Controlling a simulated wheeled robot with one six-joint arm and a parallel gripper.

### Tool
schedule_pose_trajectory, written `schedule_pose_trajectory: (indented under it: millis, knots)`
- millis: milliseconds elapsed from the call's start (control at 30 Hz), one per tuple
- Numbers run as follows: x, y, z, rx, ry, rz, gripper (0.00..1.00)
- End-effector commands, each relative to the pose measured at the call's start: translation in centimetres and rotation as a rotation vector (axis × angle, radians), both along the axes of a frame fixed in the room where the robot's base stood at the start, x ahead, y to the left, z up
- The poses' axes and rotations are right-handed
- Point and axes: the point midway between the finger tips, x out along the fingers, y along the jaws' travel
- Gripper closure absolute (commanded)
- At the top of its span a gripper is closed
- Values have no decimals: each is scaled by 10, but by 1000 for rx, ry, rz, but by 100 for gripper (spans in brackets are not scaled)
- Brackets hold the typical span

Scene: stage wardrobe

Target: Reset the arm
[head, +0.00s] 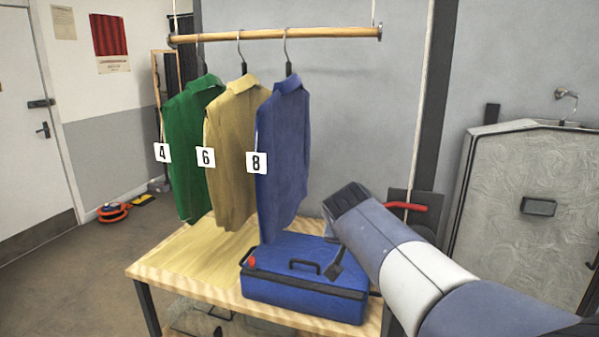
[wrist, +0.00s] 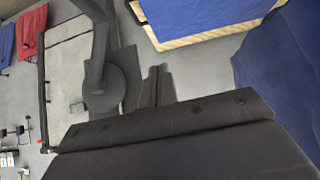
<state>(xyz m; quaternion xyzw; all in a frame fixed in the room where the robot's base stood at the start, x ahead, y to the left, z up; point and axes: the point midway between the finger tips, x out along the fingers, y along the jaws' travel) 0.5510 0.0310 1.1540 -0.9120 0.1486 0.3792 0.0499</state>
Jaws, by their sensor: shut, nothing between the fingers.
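My gripper (head: 335,266) shows in the head view as a small dark shape in front of the blue suitcase; my arm reaches in from the lower right. In the wrist view my gripper (wrist: 154,84) has its two thin dark fingers together, with nothing between them. The blue suitcase (head: 300,290) lies closed on the wooden table (head: 200,262). I cannot tell from the head view how far the fingers are from the case.
Green (head: 190,140), tan (head: 232,150) and blue (head: 283,150) shirts hang from a wooden rail (head: 280,33) above the table, with tags 4, 6 and 8. A large pale case (head: 530,200) stands at the right. The floor at the left is mostly clear.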

Motion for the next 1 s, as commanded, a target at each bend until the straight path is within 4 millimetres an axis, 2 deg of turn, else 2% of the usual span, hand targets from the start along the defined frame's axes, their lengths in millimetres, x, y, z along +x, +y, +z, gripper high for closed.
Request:
schedule_pose_trajectory:
  millis: [100, 267, 533, 1000]
  knots:
    - [-1, -4, 13, 75, -26, -4, 100]
    - [-2, -7, 21, 156, -51, -3, 100]
    - [-3, -9, 28, 229, -75, -1, 100]
    - [-4, -9, 27, 235, -74, 1, 100]
